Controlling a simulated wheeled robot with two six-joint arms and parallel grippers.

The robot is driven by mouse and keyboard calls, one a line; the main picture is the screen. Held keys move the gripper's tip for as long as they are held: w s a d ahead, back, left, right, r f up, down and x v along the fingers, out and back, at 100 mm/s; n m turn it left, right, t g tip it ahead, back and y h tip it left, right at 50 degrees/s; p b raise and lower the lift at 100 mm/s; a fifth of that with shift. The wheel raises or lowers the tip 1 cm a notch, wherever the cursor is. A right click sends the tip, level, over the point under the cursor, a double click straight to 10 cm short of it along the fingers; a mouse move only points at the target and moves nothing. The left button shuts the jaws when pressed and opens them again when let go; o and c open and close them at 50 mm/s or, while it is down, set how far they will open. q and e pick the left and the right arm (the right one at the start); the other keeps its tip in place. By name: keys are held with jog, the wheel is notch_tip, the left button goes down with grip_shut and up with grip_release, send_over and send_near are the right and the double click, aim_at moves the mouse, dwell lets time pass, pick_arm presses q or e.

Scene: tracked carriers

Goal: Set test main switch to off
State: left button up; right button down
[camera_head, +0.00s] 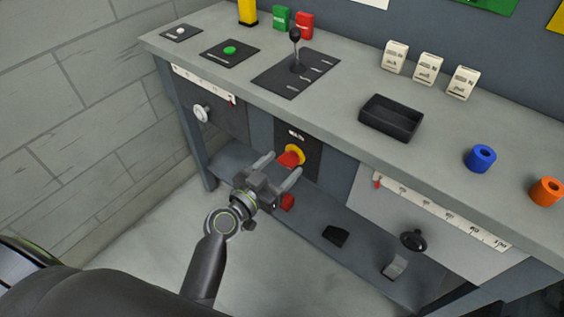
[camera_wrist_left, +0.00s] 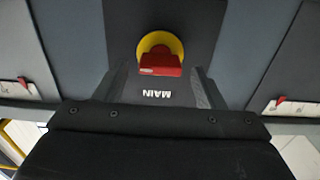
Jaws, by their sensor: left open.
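The main switch is a red handle (camera_head: 289,159) on a yellow round base (camera_head: 297,152), set on a dark panel on the bench front. In the left wrist view the red handle (camera_wrist_left: 160,65) lies crosswise over the yellow disc (camera_wrist_left: 160,43), beside the white word MAIN. My left gripper (camera_head: 279,168) is open in front of the switch, its fingers to either side of the handle. In the left wrist view its fingers (camera_wrist_left: 162,88) point toward the switch, with the handle between or just beyond their tips. Contact cannot be told. My right gripper is not in view.
The bench top (camera_head: 345,140) overhangs the switch. A round knob (camera_head: 201,112) is left of it, and a slider scale (camera_head: 440,210) with a black knob (camera_head: 413,240) is right. A black tray (camera_head: 390,117) stands above. The shelf (camera_head: 310,222) below holds small objects.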

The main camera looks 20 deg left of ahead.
pick_arm(q)
jog(key=shift+w+d, duration=0.15)
jog(key=shift+w, duration=0.3)
jog(key=c, duration=1)
